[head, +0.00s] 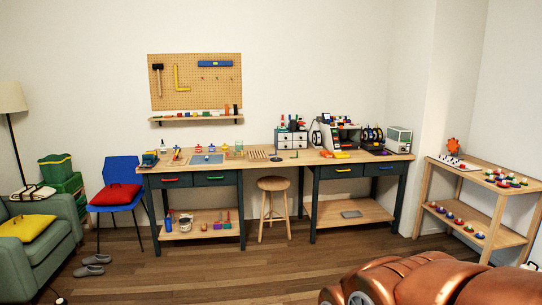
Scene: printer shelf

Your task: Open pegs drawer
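A long wooden workbench (270,166) stands against the back wall. All look shut. A small unit with pale drawers (292,140) stands on the bench top, and its drawers also look shut. No label is readable, so I cannot tell which drawer is for pegs. My gripper is not in view; a copper-coloured part of mine fills the lower right.
A wooden stool (274,184) stands under the middle of the bench. A blue chair (122,185), green armchair (38,248) and grey slippers (92,266) are at left. A wooden shelf (480,205) stands at right. The wooden floor (230,272) before the bench is clear.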

